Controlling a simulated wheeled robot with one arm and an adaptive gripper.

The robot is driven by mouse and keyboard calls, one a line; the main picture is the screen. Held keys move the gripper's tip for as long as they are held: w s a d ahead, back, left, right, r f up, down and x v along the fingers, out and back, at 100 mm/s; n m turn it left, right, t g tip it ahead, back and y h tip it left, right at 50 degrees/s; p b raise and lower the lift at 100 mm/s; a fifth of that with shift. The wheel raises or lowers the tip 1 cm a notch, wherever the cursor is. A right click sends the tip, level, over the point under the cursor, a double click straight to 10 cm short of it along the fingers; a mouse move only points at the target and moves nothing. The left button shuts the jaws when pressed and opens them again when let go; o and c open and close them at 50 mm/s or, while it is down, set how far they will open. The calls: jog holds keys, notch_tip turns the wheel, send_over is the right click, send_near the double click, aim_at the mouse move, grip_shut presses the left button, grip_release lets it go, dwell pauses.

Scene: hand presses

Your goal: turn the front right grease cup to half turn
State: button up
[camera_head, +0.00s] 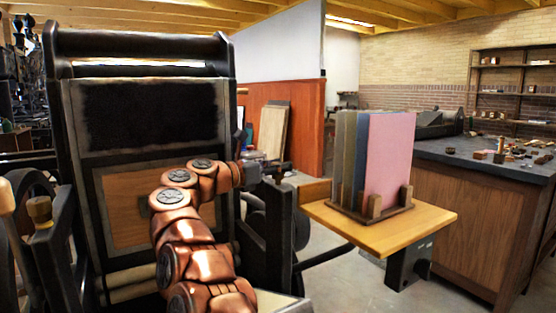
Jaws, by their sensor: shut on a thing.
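My copper-coloured arm reaches up in front of the hand press (66,150). My dark gripper (276,168) is at the top of the press's right front post (280,225). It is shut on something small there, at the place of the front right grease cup. The cup is hidden by the gripper or too small to make out, so its turn cannot be read.
A wooden shelf (425,222) with upright coloured boards (389,155) stands close to the right of the gripper. A dark-topped counter (440,151) is at the far right. Open floor lies between shelf and counter.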

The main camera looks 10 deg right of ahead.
jog(key=shift+r+m+g+h+p, duration=0.1)
jog(key=shift+m+g+h+p, duration=0.4)
jog(key=shift+p, duration=1.5)
jog(key=shift+r+m+g+h+p, duration=0.1)
jog(key=shift+m+g+p, duration=0.5)
jog(key=shift+g+p, duration=1)
jog(key=m+g+p, duration=0.1)
jog(key=g+p, duration=0.1)
jog(key=p, duration=0.6)
jog(key=shift+d+m+p, duration=0.1)
jog(key=shift+m+p, duration=0.2)
jog(key=shift+p, duration=0.1)
jog(key=shift+f+m+g+p, duration=0.2)
jog(key=shift+m+g+p, duration=0.35)
jog(key=shift+p, duration=1.8)
jog(key=o, duration=1.2)
jog(key=shift+c, duration=0.2)
jog(key=shift+f, duration=0.15)
jog(key=b, duration=0.3)
jog(key=shift+f+t, duration=0.2)
jog(key=shift+t, duration=0.05)
jog(key=n+t+b, duration=0.1)
jog(key=b, duration=0.3)
jog(key=n+t+b, duration=0.1)
jog(key=b, duration=0.3)
jog(key=shift+r+t, duration=0.2)
jog(key=shift+t, duration=0.1)
